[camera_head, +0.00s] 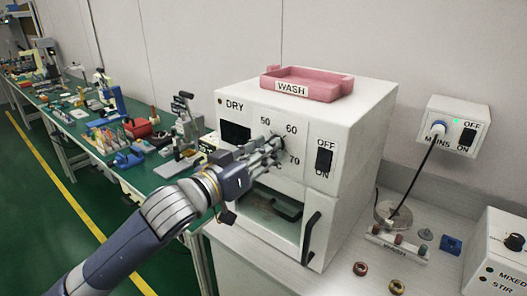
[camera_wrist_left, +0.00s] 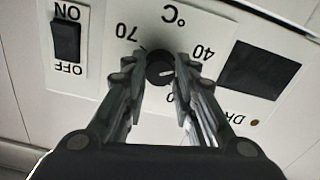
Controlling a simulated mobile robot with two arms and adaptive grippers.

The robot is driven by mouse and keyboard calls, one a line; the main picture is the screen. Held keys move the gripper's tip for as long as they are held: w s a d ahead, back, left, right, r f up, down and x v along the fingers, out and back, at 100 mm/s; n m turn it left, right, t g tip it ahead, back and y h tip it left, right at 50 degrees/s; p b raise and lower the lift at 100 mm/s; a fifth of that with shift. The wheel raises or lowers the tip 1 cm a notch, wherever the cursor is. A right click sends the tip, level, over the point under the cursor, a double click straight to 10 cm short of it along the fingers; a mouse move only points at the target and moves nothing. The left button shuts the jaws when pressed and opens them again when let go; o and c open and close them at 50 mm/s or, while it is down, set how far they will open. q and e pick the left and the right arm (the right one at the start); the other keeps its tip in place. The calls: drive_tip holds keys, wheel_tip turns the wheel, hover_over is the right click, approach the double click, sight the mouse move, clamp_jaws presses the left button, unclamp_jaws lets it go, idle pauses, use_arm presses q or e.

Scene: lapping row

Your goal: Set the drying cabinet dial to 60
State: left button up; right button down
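The white drying cabinet (camera_head: 362,136) stands on the bench, with its dark display (camera_head: 236,133) and a power switch (camera_head: 323,159) on the front panel. The black dial (camera_wrist_left: 160,68) shows in the left wrist view, which sees the panel upside down. In the head view the fingers cover most of the dial. My right gripper is not in view.
A pink WASH tray (camera_head: 307,82) sits on the cabinet. Below the panel are a windowed compartment and a dark handle (camera_head: 311,238). A mains box (camera_head: 457,125) is on the wall at right. A stirrer box (camera_head: 497,254) and small rings (camera_head: 397,286) are on the bench.

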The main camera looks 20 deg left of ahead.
use_arm(q)
drive_tip(key=shift+c, duration=0.5)
drive_tip(key=shift+f+m+p, duration=0.1)
drive_tip(key=shift+m+p, duration=7.95)
drive_tip(key=shift+m, duration=7.75)
